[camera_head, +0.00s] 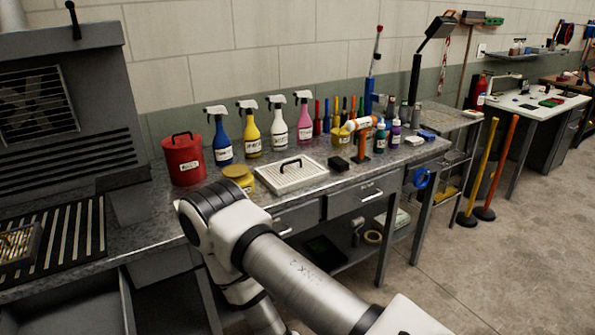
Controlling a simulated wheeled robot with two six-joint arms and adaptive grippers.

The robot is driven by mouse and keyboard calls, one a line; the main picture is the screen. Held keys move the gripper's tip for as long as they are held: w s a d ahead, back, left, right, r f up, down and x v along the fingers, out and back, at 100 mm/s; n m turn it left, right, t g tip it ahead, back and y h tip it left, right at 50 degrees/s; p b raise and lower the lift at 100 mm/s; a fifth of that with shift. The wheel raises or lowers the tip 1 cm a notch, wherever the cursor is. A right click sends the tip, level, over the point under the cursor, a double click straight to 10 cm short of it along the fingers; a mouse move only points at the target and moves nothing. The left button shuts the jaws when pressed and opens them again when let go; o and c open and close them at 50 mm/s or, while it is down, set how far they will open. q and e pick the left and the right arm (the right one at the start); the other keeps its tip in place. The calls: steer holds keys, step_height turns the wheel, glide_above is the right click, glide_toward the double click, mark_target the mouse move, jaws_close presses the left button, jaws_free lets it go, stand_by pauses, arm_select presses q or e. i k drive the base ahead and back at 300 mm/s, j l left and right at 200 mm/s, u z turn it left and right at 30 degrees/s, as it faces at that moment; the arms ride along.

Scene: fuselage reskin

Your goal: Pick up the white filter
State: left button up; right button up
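The white filter (283,180) is a flat, square white panel with a slatted top and a black handle (291,163) on it. It lies flat on the grey metal workbench (335,193), near the front edge. One of my arms comes in from the lower right, and its elbow is in front of the bench, left of the filter and nearer to me. The arm's lower links drop below the bench edge. Neither gripper shows in this view. The filter is almost fully in sight, and nothing is seen holding it.
A yellow container (240,177) sits just left of the filter, and a red canister (183,159) stands farther left. Several spray bottles, including a white one (278,134), stand behind it. A black block (340,164) and an orange-and-white tool (362,137) are to the right.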

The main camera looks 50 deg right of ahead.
mark_target(284, 177)
steer(key=i+z, duration=0.1)
steer(key=z, duration=0.3)
steer(key=i+z, duration=0.1)
steer(key=z, duration=0.35)
steer(key=i+z, duration=0.1)
steer(key=z, duration=0.75)
steer(key=i+j+z, duration=0.1)
steer(key=z, duration=0.3)
steer(key=i+j, duration=0.25)
steer(key=j, duration=0.15)
steer(key=i+j, duration=0.3)
steer(key=j, duration=0.15)
steer(key=i+j, duration=0.25)
steer(key=j, duration=0.15)
